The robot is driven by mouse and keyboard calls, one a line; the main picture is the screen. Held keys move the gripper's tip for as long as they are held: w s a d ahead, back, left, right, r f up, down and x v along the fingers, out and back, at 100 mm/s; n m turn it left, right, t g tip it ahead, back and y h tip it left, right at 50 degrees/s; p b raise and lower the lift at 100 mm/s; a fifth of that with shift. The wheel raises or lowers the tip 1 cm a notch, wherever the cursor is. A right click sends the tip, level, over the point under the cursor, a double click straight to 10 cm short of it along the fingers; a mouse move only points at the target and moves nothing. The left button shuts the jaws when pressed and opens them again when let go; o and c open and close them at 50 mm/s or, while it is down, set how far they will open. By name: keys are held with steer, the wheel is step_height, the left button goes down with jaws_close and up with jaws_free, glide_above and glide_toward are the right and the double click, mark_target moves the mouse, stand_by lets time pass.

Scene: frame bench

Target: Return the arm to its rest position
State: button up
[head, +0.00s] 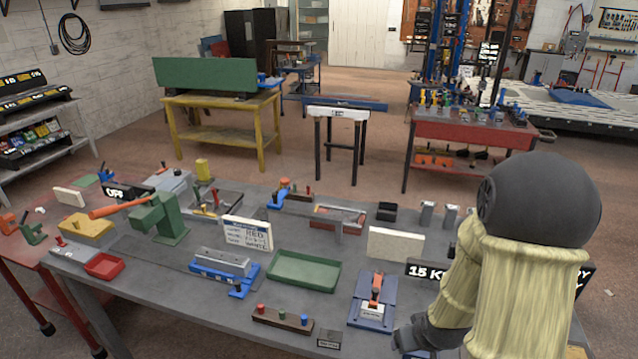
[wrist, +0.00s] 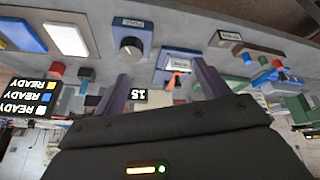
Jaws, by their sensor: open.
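My gripper (wrist: 161,75) shows in the wrist view as two dark, spread fingers with nothing held between them. The view is upside down, with the bench surface across its upper part. In the head view my arm (head: 520,260), with pale ribbed sleeves and a dark rounded joint, reaches over the right end of the grey bench (head: 205,310). A dark part of it sits low beside the bench's front edge; the fingers cannot be made out there.
A blue fixture with an orange handle (head: 375,290) stands left of my arm. A blue dial box (wrist: 132,40) shows in the wrist view.

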steer(key=s+a+r+m+g+b, duration=0.1)
steer(key=s+a+r+g+b, duration=0.1)
steer(key=s+a+r, duration=0.4)
steer(key=shift+s+r+m, duration=0.3)
steer(key=shift+s+r, duration=0.4)
steer(key=shift+s, duration=0.1)
steer(key=shift+w, duration=0.1)
stand_by(0.5)
